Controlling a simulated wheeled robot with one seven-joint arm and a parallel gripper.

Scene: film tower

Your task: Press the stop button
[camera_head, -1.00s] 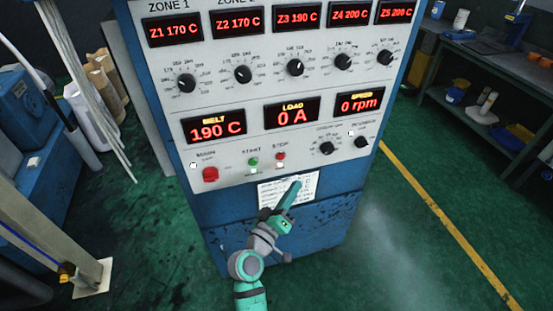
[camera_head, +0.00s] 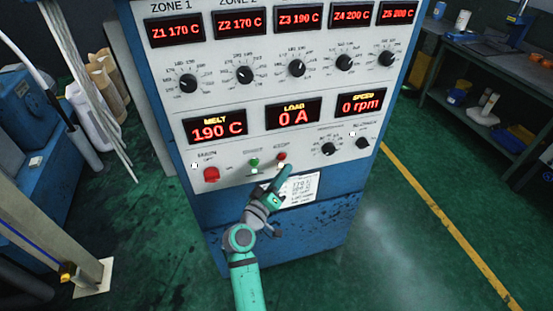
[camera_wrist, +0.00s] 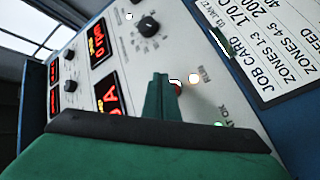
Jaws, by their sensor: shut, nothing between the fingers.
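The red stop button (camera_head: 281,156) sits on the grey-white control panel (camera_head: 225,95), right of the green start button (camera_head: 254,162). My gripper (camera_head: 286,169) is shut and empty, its tip just below the stop button. In the wrist view the shut fingers (camera_wrist: 161,82) point at the panel. The red stop button (camera_wrist: 177,87) shows right beside the fingertips, partly hidden by them. I cannot tell whether they touch. The green start button (camera_wrist: 218,124) is farther right.
A red switch (camera_head: 211,174) is at the panel's lower left, with knobs at its right. Displays read 0 A (camera_head: 293,115) and 0 rpm (camera_head: 359,105). A job card (camera_head: 300,188) is below the buttons. Green floor is clear to the right; a workbench (camera_head: 480,80) stands beyond.

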